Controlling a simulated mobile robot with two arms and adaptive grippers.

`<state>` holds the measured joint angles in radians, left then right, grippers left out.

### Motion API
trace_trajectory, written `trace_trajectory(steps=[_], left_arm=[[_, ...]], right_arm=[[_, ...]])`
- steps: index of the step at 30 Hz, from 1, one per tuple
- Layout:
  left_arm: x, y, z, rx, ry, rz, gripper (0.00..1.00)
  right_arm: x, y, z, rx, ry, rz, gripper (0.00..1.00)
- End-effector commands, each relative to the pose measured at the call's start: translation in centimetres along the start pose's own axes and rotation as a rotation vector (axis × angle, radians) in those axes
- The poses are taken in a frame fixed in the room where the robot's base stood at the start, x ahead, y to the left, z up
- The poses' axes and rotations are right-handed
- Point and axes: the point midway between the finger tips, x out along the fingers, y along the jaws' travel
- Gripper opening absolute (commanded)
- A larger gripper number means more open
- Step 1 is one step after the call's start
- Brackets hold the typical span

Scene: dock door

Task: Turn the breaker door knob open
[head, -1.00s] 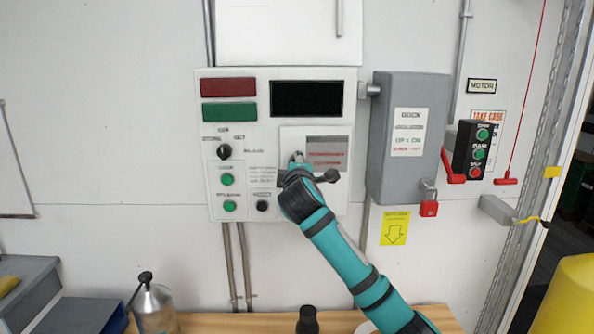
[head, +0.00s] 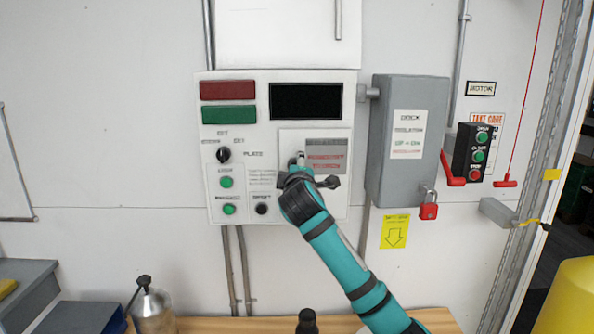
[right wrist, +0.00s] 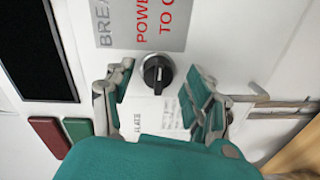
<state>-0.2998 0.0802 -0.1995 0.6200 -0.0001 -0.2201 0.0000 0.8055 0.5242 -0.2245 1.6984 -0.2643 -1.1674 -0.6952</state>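The breaker door (head: 287,138) is a white panel with a grey, red-lettered label, on the right part of the control panel. In the right wrist view its black round knob (right wrist: 157,72) has a silver ring and a white pointer line, which runs up and down in that picture. My right gripper (head: 314,170) is in front of the door and hides the knob in the head view. In the right wrist view its two fingers stand apart, one on each side of the knob, with visible gaps. It holds nothing. My left gripper is not in view.
A black selector switch (head: 223,155) and green buttons (head: 227,182) sit left of the door. A grey box (head: 385,160) with a red padlock (head: 428,211) is close on the right. A bench with a metal bottle (head: 152,310) is below.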

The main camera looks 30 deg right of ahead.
Motion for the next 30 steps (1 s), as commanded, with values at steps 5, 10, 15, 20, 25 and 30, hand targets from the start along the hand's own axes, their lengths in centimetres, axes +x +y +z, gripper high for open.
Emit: trace_trajectory(steps=[5,10,15,20,25,30], left_arm=[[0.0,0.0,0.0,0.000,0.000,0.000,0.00],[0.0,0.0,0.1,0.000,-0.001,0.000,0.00],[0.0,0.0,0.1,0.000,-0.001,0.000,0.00],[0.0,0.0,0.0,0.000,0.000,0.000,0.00],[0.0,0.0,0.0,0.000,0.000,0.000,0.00],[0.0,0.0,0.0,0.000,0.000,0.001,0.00]], right_arm=[[0.0,0.1,0.0,0.000,0.001,0.002,0.56],[-0.7,0.2,-0.1,0.000,0.003,0.004,0.56],[-3.4,0.1,-0.1,0.000,0.005,0.005,0.56],[-7.0,0.1,-0.1,0.001,0.005,0.005,0.56],[-10.1,0.1,-0.1,0.001,0.004,0.003,0.56],[-11.7,0.0,0.0,0.000,0.001,0.002,0.56]])
